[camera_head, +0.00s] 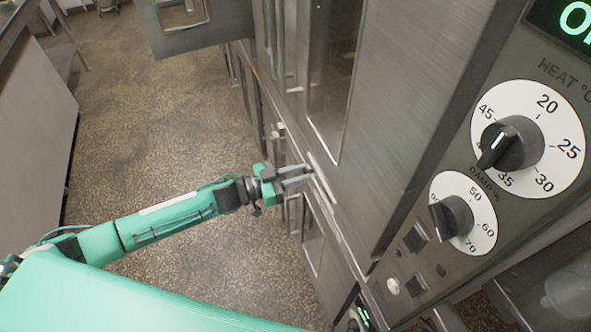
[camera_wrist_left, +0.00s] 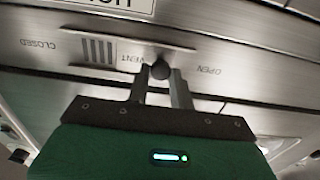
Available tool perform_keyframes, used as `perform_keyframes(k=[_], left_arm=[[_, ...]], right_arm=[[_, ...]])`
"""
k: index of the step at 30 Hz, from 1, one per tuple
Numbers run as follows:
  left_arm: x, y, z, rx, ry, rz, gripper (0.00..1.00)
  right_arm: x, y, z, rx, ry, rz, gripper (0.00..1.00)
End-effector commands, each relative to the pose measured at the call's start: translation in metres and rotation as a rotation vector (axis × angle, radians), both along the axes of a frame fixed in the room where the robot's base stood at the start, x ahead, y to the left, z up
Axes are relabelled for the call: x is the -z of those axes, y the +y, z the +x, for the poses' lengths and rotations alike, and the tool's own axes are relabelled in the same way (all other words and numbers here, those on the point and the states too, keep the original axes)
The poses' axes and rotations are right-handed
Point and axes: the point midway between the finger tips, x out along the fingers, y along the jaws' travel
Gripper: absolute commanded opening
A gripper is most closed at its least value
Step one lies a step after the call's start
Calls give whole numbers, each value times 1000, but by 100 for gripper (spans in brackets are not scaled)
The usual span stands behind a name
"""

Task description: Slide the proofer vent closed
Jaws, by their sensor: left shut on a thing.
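The proofer vent is a metal slide with dark slots (camera_wrist_left: 98,50) and a small dark round knob (camera_wrist_left: 160,70). In the left wrist view the label CLOSED is at the left, OPEN at the right and VENT between. The knob stands right of the slots, between CLOSED and OPEN. My left gripper (camera_wrist_left: 161,88) is shut on the knob, a finger on each side. In the head view my left gripper (camera_head: 297,176) reaches the proofer's steel front, and the knob is hidden there. A small green-lit piece at the bottom edge may be part of my right gripper; its fingers do not show.
The control panel with a heat dial (camera_head: 528,140) and a damp dial (camera_head: 463,213) is at the right. A glass door (camera_head: 335,75) is above the vent. A steel counter (camera_head: 35,120) stands at the far left. The speckled floor (camera_head: 150,130) between is clear.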

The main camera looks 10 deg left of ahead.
Motion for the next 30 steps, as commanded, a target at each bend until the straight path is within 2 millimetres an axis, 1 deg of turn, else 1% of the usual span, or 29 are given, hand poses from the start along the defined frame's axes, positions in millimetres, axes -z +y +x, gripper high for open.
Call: perform_keyframes(k=[1,3,6,9,13,20,21,23,24,30], left_arm=[[-2,-8,-11,4,6,-3,0],[-2,-16,-24,4,8,-4,0],[-1,-26,-39,3,8,-3,0],[-1,-33,-50,2,6,-2,0],[0,-37,-55,1,4,-1,0],[1,-37,-56,4,4,-1,0],[1,-38,-56,4,4,-1,24],[1,-38,-56,4,5,-2,36],[1,-37,-56,4,4,-1,44],[1,-37,-55,2,3,-1,44]], right_arm=[[-8,0,0,0,0,0,36],[-13,0,0,0,0,0,36],[-18,1,0,0,0,1,36],[-21,2,0,1,-1,2,36],[-22,3,0,1,0,3,36],[-21,5,0,2,0,5,36],[-21,5,0,2,0,5,36],[-21,5,0,2,0,5,36],[-21,5,0,2,0,5,36],[-21,4,0,2,0,4,36]])
